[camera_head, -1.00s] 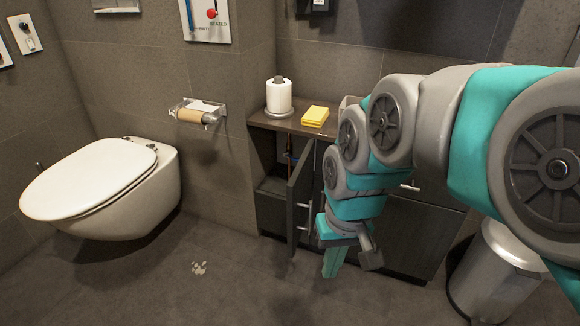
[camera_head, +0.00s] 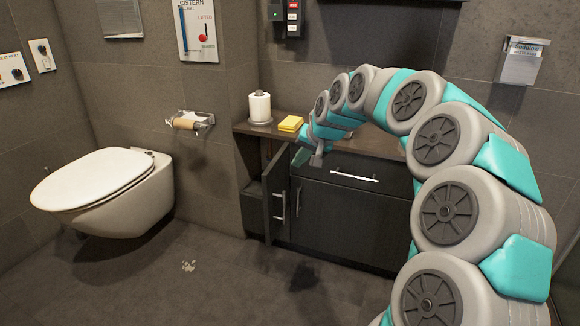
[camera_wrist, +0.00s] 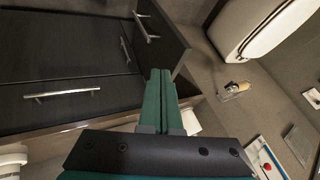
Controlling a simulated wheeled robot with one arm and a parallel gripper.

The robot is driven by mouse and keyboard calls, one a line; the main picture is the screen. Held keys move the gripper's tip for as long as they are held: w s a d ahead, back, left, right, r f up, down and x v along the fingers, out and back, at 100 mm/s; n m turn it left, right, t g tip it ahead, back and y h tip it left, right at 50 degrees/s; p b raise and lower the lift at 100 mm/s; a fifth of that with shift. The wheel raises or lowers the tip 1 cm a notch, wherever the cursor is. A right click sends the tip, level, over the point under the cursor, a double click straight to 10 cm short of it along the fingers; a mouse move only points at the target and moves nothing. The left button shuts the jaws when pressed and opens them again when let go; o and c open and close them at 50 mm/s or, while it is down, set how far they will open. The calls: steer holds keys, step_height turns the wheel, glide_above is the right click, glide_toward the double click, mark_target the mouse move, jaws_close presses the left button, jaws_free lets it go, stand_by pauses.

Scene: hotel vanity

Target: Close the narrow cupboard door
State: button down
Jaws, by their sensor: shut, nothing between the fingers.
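The narrow cupboard door (camera_head: 277,194) stands open at the left end of the dark vanity cabinet, swung out toward me. Its vertical bar handle (camera_head: 283,206) faces right. The open compartment (camera_head: 253,205) shows to the left of the door. My gripper (camera_head: 302,158) is shut and empty, near the top of the door and just in front of the countertop edge. In the wrist view, my green fingers (camera_wrist: 161,98) lie together beside the door (camera_wrist: 165,32) and its handle (camera_wrist: 146,27). I cannot tell whether they touch it.
A yellow sponge (camera_head: 291,123) and a paper roll on a holder (camera_head: 260,107) stand on the countertop. A wide drawer with a bar handle (camera_head: 354,177) is right of the door.

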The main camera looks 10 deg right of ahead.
glide_toward(270, 178)
step_height(270, 178, down, 3)
steer(key=d, duration=0.2)
steer(key=shift+w+a+f+p, duration=0.15)
steer(key=shift+w+a, duration=0.45)
steer(key=shift+a, duration=0.2)
steer(key=shift+w+a+f+p, duration=0.15)
steer(key=shift+w+a+f, duration=0.05)
steer(key=shift+w+a, duration=0.5)
steer(key=shift+a, duration=0.1)
